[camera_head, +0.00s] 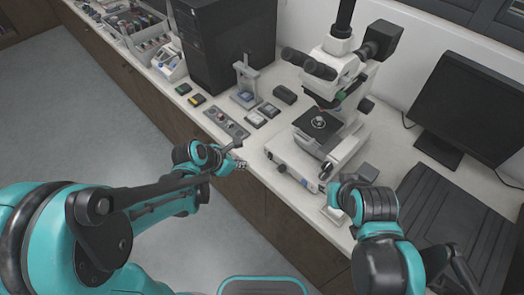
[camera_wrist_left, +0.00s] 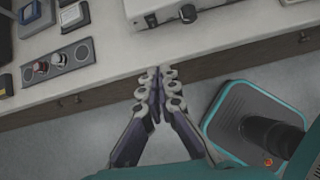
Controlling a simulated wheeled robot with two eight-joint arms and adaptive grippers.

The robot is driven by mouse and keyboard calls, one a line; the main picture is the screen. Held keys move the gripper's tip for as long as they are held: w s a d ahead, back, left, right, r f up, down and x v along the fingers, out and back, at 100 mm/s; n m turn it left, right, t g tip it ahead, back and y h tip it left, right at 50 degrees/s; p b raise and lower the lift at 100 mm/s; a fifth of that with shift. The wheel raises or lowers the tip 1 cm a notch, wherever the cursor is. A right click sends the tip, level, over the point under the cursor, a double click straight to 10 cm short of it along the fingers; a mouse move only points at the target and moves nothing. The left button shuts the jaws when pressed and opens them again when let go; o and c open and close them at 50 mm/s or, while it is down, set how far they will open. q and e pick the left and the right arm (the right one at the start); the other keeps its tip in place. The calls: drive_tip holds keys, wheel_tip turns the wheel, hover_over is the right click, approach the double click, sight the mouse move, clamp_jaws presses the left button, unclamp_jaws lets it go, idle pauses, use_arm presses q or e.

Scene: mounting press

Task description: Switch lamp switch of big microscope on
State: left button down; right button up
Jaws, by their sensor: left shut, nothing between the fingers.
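The big microscope (camera_head: 340,75) stands on the bench right of the computer tower, with a white base (camera_head: 294,155) facing the bench's front edge. A dark round knob (camera_head: 282,168) shows on the base front; it also shows at the top of the left wrist view (camera_wrist_left: 188,13). I cannot make out the lamp switch for certain. My left gripper (camera_head: 239,162) is shut and empty near the bench's front edge, apart from the base and left of it. In the left wrist view its fingertips (camera_wrist_left: 158,76) meet. My right arm's fingers are not clearly visible beside the microscope's right side.
A grey panel with round parts (camera_head: 227,122) lies near the bench edge, left of the base. Small boxes (camera_head: 256,119) and a stand (camera_head: 246,80) sit behind it. A black computer tower (camera_head: 225,45) is behind left. A monitor (camera_head: 470,100) stands right.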

sight(270, 156)
use_arm(q)
drive_tip(key=shift+w+f+n, duration=0.1)
drive_tip(key=shift+w+n, duration=0.05)
drive_tip(key=shift+n, duration=0.35)
drive_tip(key=b+x, duration=0.3)
drive_tip(key=x, duration=0.7)
drive_tip(key=shift+w+d+f+b, duration=0.1)
drive_tip(key=shift+d+f+b, duration=0.15)
drive_tip(key=shift+b, duration=0.15)
drive_tip(key=shift+w+d, duration=0.8)
drive_tip(key=shift+w, duration=0.1)
drive_tip(key=shift+w+d, duration=0.4)
drive_tip(key=shift+w+d+f+b, duration=0.15)
drive_tip(key=shift+b, duration=0.7)
